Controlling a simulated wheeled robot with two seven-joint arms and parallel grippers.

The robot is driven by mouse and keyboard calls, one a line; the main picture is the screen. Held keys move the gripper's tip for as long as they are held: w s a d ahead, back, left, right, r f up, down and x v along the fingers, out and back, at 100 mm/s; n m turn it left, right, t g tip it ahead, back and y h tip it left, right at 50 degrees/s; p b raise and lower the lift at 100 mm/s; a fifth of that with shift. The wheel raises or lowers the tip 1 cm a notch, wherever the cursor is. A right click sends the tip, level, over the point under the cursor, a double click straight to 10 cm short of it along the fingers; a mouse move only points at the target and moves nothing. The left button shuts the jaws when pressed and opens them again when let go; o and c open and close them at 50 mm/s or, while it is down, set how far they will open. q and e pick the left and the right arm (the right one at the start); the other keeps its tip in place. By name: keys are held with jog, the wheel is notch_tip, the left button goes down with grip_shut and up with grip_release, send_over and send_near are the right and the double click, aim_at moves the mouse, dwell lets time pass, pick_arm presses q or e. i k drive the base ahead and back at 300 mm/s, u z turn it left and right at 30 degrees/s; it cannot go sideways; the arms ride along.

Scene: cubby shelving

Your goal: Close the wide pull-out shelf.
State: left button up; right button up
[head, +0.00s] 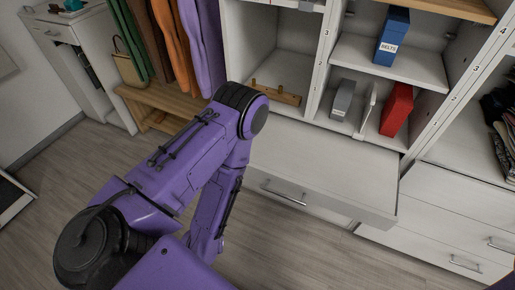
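The wide pull-out shelf (325,165) is a flat white panel standing out from the cubby unit, below the open compartments. A metal bar handle (283,196) is on its front. Its top is bare where I can see it. My purple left arm comes in from the left, and its bent elbow and forearm cover the shelf's left end. My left gripper is hidden or out of frame. My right gripper is not in view; only a small purple bit shows at the bottom right corner.
Above the shelf are a wooden peg rail (275,94), a blue box (392,38), a grey binder (343,99) and a red box (397,109). Closed white drawers (450,225) stand at right. Clothes hang over a wooden bench (165,98) at left. Bare floor lies in front.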

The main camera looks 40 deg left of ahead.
aim_at(342, 174)
jog(key=u, duration=0.15)
jog(key=i, duration=0.45)
jog(key=u, duration=0.65)
jog(key=k, duration=0.45)
jog(key=z, duration=0.7)
jog(key=i, duration=0.35)
jog(key=u, duration=1.45)
